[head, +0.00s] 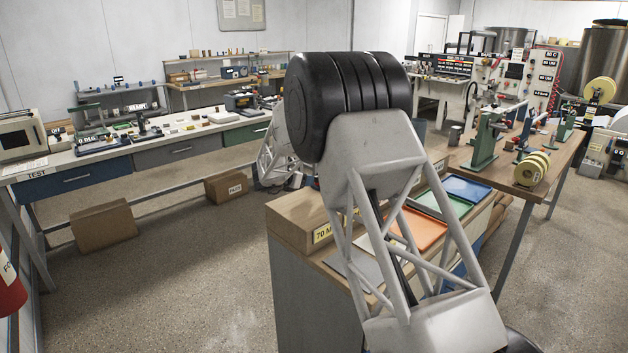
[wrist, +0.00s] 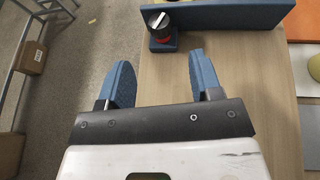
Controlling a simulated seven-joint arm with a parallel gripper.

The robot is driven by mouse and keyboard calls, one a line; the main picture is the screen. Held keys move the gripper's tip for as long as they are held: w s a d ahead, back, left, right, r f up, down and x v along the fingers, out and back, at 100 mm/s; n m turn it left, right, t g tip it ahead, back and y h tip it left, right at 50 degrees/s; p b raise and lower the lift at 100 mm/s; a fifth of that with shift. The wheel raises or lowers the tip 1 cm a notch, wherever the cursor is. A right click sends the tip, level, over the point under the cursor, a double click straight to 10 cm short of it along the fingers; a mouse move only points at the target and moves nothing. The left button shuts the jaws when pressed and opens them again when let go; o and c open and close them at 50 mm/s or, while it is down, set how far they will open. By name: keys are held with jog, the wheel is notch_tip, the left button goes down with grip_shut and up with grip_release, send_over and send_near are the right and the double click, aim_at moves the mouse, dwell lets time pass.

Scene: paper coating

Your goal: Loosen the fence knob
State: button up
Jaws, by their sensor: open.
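The fence knob (wrist: 160,29) is at the top of the wrist view. It is black with a white bar across its top and a red band around it, and sits on a small blue block. The long blue fence (wrist: 238,16) runs behind it to the right, over the wooden bench top (wrist: 245,80). My gripper (wrist: 158,61) is open and empty, its two blue fingers spread wide. The knob lies beyond the fingertips, roughly in line with the gap between them, and apart from both. In the head view my own arm hides the knob, the fence and the fingers.
A wooden block with a "70 M" label (head: 322,233) is at the bench's near left.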

aim_at(315, 187)
jog(key=shift+w+d, duration=0.1)
jog(key=shift+w, duration=0.05)
jog(key=shift+x, duration=3.75)
jog(key=shift+f, duration=0.1)
jog(key=shift+c, duration=0.2)
jog(key=c, duration=0.9)
jog(key=shift+d+n+t+y, duration=0.1)
jog(key=shift+n+t+y, duration=0.2)
jog(key=shift+n+y, duration=0.1)
jog(key=shift+d+n+t+y, duration=0.1)
jog(key=shift+n+t+y, duration=0.4)
jog(key=shift+n+y, duration=0.65)
